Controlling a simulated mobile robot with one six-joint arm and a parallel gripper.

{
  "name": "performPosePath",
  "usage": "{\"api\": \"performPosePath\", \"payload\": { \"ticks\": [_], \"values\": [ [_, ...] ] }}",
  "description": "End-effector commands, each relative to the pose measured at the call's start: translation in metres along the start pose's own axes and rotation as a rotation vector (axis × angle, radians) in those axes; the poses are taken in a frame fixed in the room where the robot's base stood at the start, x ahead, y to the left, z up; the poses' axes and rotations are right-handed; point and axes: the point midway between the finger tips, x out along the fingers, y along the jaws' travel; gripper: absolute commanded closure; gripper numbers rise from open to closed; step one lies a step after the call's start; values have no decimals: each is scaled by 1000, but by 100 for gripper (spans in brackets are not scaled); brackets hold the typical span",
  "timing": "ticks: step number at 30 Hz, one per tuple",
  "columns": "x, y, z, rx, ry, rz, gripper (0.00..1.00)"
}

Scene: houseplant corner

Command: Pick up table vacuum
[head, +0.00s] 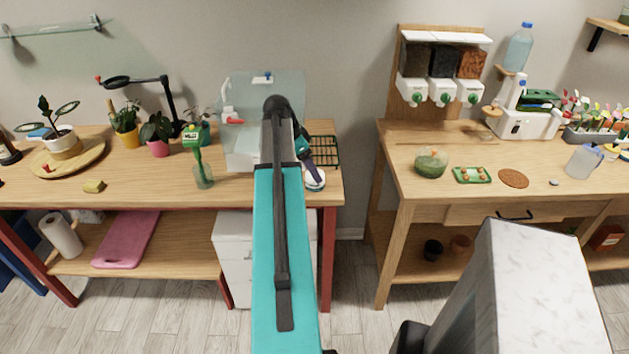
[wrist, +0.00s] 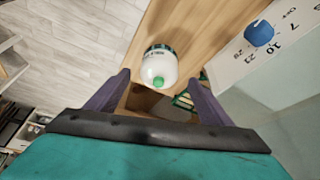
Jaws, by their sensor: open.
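The table vacuum (wrist: 157,66) is a small round white body with a dark band and a green button on top. In the wrist view it stands on the wooden table, just beyond and between the fingertips. In the head view it (head: 315,182) shows near the right front corner of the left table, partly hidden by my gripper. My gripper (wrist: 159,79) has its two purple fingers spread wide and nothing held between them. In the head view my gripper (head: 309,172) is over the vacuum, and my arm hides part of the table.
A clear case (head: 240,150) with a white base and a blue dial (wrist: 259,33) stands close beside my gripper. A green wire rack (head: 325,151) lies behind the vacuum. The table edge is close. A gap separates this table from the right one (head: 395,170).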

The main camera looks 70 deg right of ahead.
Motion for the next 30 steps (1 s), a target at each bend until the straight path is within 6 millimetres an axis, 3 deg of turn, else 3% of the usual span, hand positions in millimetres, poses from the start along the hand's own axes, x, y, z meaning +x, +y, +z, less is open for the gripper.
{"api": "performPosePath", "payload": {
  "ticks": [8, 21, 30],
  "values": [
    [9, 1, 0, -1, -1, 2, 26],
    [46, 1, 1, -1, 0, 1, 26],
    [52, 1, 1, -1, 0, 0, 26]
  ]
}}
